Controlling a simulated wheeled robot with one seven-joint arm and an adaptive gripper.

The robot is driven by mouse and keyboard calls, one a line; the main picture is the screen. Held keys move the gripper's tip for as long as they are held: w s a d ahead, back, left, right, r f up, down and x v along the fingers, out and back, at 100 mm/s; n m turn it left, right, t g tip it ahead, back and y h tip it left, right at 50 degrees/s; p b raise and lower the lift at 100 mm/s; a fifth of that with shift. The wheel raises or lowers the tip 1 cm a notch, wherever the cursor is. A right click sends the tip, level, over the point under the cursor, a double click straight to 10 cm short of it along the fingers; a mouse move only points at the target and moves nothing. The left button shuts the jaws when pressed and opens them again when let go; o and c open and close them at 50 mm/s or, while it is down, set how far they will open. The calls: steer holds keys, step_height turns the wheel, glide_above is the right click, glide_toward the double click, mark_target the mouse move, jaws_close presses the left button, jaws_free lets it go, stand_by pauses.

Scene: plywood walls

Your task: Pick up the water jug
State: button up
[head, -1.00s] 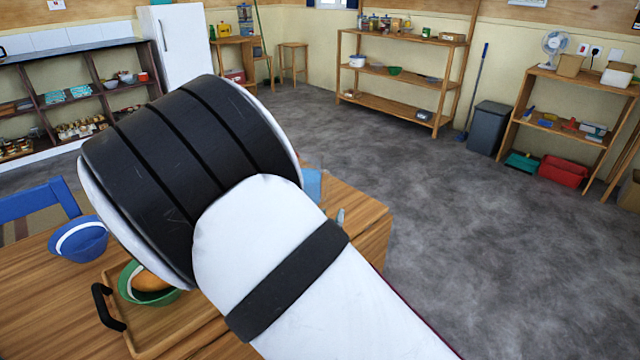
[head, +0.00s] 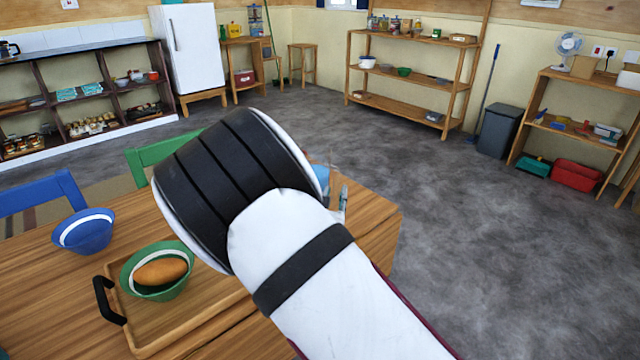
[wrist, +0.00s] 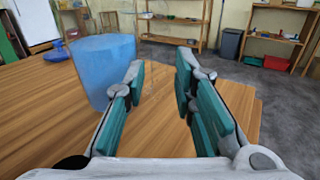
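The water jug, a translucent blue vessel (wrist: 105,70), stands on the wooden table (wrist: 45,115) in the wrist view, just left of my gripper's left finger. In the head view only a small blue part of it (head: 321,176) shows behind my arm, which hides the rest. My gripper (wrist: 161,66) has its two teal-padded fingers apart with nothing between them. The jug is outside the fingers, and I cannot tell whether the left finger touches it. In the head view just a bit of the gripper (head: 341,200) shows past my wrist.
A wooden tray (head: 205,318) holds a green bowl (head: 150,290) with a bread-like item in it. A blue bowl (head: 84,232) stands left of it. Blue (head: 45,192) and green (head: 160,150) chairs line the table's far side. Open floor lies to the right.

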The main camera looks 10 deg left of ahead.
steer(key=shift+w+d, duration=0.1)
steer(key=shift+w, duration=1.35)
steer(key=shift+c, duration=0.6)
jaws_close()
steer(key=shift+r, duration=0.15)
